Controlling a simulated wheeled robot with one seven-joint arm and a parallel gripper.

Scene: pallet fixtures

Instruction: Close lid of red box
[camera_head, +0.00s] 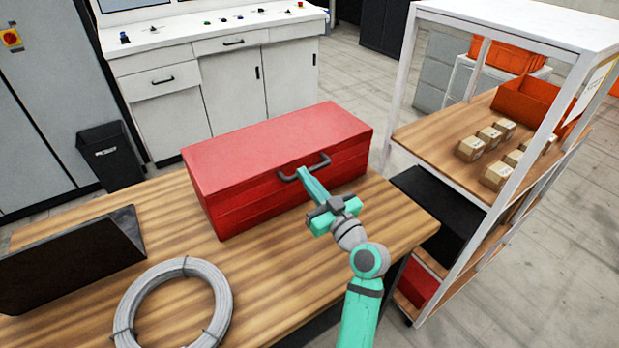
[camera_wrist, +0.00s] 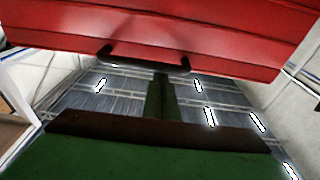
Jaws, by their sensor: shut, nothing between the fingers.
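The red box (camera_head: 270,155) stands on the wooden table, and its lid (camera_head: 275,135) lies flat on top, looking closed. A dark grey handle (camera_head: 324,161) is on its front face. My green gripper (camera_head: 303,174) is at the front of the box, fingers shut and empty, tips at or just in front of the handle; I cannot tell if they touch. In the wrist view the red box (camera_wrist: 200,35) fills the top, with the handle (camera_wrist: 115,56) just beyond my shut fingers (camera_wrist: 161,78). The box's inside is hidden.
A coil of grey cable (camera_head: 225,290) and a black angled object (camera_head: 75,250) lie on the wooden table (camera_head: 290,270). A white-framed shelf (camera_head: 440,130) with small cartons (camera_head: 470,148) stands close on the right. White cabinets (camera_head: 235,85) are behind. The table front is clear around the arm.

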